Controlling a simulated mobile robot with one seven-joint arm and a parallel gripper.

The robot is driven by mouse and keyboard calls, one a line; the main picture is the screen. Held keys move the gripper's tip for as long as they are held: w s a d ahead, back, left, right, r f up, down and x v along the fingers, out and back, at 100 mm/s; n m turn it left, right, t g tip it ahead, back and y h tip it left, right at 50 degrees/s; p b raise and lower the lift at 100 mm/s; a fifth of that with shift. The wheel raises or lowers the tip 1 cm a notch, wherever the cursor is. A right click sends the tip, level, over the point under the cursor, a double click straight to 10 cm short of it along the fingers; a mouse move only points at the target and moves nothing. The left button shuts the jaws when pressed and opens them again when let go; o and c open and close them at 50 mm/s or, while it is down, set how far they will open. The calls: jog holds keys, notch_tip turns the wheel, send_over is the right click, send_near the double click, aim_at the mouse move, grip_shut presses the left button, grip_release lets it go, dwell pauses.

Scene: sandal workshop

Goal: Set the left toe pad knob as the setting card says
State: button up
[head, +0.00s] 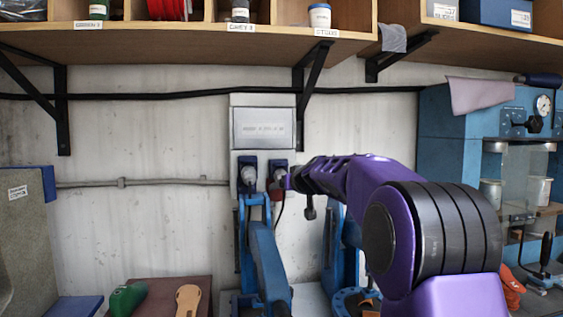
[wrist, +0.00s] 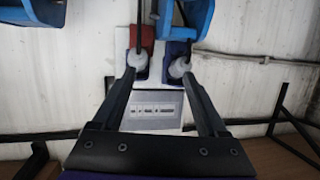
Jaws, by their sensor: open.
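Two pale rounded knobs sit side by side under a grey wall box (head: 264,125). In the head view the left knob (head: 248,176) is on a blue backing, and the right knob (head: 279,175) is partly covered by my arm's end. The wrist view is turned over: one knob (wrist: 179,68) is on blue, the other (wrist: 137,59) on red. My gripper (wrist: 160,73) is open and empty, its fingertips close to the two knobs; contact cannot be told. It shows small in the head view (head: 287,182). The box's plate lettering (wrist: 153,109) is unreadable; I cannot identify a setting card.
Blue machine arms (head: 266,262) stand below the box. Shelves (head: 190,38) with black brackets (head: 62,110) hang above. A blue cabinet machine (head: 445,150) stands at right. A green object (head: 127,299) and a tan sole (head: 188,299) lie at lower left.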

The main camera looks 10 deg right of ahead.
notch_tip(320, 180, up, 7)
jog(key=a+m+t+h, duration=0.1)
jog(key=a, duration=0.1)
jog(key=shift+s+t, duration=0.3)
jog(key=shift+s, duration=0.15)
